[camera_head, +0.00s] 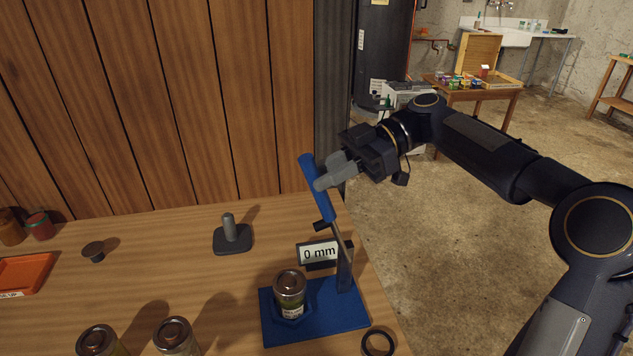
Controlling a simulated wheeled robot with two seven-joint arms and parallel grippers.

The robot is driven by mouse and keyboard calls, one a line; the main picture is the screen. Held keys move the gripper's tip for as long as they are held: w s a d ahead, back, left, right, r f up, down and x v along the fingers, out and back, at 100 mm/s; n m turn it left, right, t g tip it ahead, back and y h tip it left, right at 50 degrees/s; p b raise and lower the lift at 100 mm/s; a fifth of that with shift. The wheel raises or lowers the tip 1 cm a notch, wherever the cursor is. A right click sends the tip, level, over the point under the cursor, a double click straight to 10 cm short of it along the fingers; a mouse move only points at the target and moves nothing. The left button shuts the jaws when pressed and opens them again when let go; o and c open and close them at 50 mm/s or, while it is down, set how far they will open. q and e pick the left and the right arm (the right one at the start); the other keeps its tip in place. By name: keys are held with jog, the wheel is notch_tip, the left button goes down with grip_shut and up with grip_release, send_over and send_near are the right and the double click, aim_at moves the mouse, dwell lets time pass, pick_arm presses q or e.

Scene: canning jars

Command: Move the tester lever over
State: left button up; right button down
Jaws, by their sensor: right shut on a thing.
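The tester stands near the right edge of the wooden bench, with a blue base plate (327,312) and a grey upright. Its lever has a blue handle (311,175) that slants up and to the left. A small display (319,253) on the tester reads "0 mm". A jar (289,291) with a metal lid stands in the holder on the base plate. My right gripper (326,179) is shut on the blue handle, reaching in from the right. My left gripper is out of view.
Two more lidded jars (175,336) stand at the front of the bench. A grey stand with a post (232,237), a small dark knob (94,251) and an orange tray (25,272) lie further left. A black ring (378,342) lies near the right edge. A wooden wall closes the back.

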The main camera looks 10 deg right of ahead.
dwell(0.3)
jog(key=c, duration=1.2)
grip_release()
jog(key=shift+c, duration=0.2)
jog(key=shift+d, duration=0.1)
jog(key=v, duration=0.7)
jog(key=shift+d, duration=0.35)
